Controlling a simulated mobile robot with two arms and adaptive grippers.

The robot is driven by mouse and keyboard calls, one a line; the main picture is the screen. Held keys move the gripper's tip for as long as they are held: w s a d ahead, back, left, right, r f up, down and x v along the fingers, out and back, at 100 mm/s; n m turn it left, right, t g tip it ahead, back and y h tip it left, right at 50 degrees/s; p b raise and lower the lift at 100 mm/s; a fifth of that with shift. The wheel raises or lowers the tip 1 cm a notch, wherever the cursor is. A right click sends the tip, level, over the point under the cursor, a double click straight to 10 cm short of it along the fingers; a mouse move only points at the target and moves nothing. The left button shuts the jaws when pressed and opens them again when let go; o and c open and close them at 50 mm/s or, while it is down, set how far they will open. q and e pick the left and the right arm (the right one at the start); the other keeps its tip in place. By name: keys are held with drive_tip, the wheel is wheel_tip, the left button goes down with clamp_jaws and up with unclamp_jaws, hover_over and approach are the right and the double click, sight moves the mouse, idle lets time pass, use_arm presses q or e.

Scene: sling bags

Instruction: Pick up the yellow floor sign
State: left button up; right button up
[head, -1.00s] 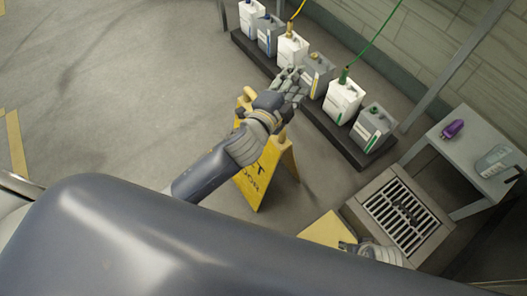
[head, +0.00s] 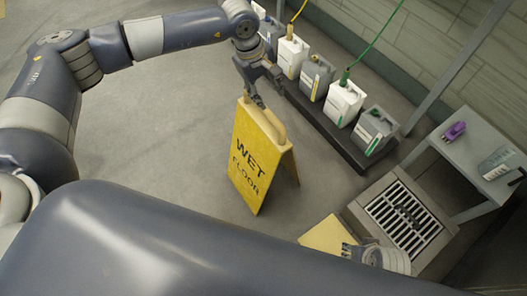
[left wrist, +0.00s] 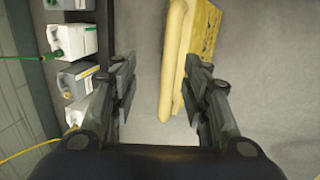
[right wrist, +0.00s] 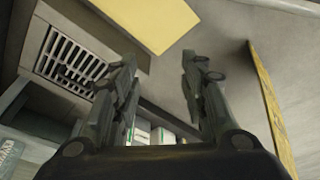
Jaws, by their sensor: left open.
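The yellow floor sign (head: 247,160) stands upright and unfolded on the floor, with "WET FLOOR" on its face and a rounded handle along its top. My left gripper (head: 268,94) is open just above the handle. In the left wrist view, the sign's handle (left wrist: 172,65) lies between the open fingers (left wrist: 161,82), closer to the right-hand finger. I cannot tell whether they touch. My right gripper (head: 350,248) is low, beside a flat yellow panel (head: 325,235). In the right wrist view its fingers (right wrist: 160,62) are apart and empty, and the sign's edge (right wrist: 268,100) shows at right.
Several white and grey jugs (head: 343,103) stand on a dark low rack (head: 330,130) behind the sign, with green and yellow hoses. A floor drain grate (head: 408,218) and a grey table (head: 470,165) with a purple bottle (head: 454,131) are at right. Floor left of the sign is clear.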

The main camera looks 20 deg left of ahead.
use_arm(q)
drive_tip(key=shift+y, duration=0.4)
drive_tip(key=f, duration=0.1)
drive_tip(key=w+a+f, duration=0.1)
drive_tip(key=f, duration=0.1)
drive_tip(key=a+f, duration=0.1)
drive_tip(key=shift+w+f+b, duration=0.25)
drive_tip(key=shift+f+b, duration=0.1)
drive_tip(key=shift+b, duration=0.05)
drive_tip(key=f, duration=0.4)
drive_tip(key=shift+w+d+f+b, duration=0.1)
drive_tip(key=shift+d+f+b, duration=0.25)
drive_tip(key=shift+f, duration=0.05)
drive_tip(key=shift+w+f, duration=0.15)
drive_tip(key=shift+f, duration=0.3)
clamp_jaws()
use_arm(e)
wheel_tip(320, 180, up, 6)
drive_tip(key=shift+d+f, duration=0.1)
drive_tip(key=shift+f, duration=0.1)
use_arm(q)
drive_tip(key=shift+r, duration=0.15)
